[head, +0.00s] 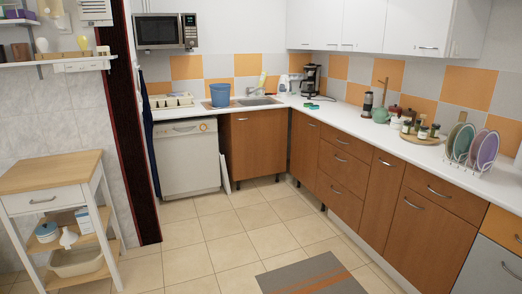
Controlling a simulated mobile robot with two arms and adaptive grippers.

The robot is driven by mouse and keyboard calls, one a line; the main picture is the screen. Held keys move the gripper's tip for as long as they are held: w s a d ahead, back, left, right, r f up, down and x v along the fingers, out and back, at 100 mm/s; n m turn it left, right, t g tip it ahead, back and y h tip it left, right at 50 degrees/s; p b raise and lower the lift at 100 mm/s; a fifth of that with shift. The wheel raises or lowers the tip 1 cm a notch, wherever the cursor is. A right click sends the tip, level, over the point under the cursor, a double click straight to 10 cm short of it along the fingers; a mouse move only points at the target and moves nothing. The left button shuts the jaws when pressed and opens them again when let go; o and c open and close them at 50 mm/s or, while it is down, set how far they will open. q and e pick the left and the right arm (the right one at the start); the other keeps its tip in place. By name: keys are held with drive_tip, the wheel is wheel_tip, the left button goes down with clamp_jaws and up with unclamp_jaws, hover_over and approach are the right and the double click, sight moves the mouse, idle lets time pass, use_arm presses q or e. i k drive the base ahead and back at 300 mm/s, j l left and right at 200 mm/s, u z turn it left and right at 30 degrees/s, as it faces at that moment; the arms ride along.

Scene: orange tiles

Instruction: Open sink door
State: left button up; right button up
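The sink (254,102) is set in the white counter in the far corner. Below it is a brown wooden cabinet door (251,147) with a small metal handle (242,120) near its top. The door looks shut. A white flat panel (224,166) stands on the floor at the cabinet's left side, beside the dishwasher. Neither of my grippers shows in the head view.
A white dishwasher (188,158) stands left of the sink cabinet. Brown drawers (342,167) line the right side. A wooden-topped cart (52,172) stands at the left. A grey mat (310,277) lies in front; the tiled floor (215,235) between is clear.

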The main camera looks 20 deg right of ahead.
sight(259, 138)
drive_tip(key=i+l+z, duration=0.1)
drive_tip(key=i+z, duration=0.45)
drive_tip(key=i, duration=3.9)
drive_tip(key=i+l+u, duration=0.15)
drive_tip(key=i, duration=0.4)
drive_tip(key=i+u, duration=0.2)
drive_tip(key=i, duration=0.35)
drive_tip(key=i+l+u, duration=0.15)
drive_tip(key=i+l, duration=0.15)
drive_tip(key=i, duration=0.2)
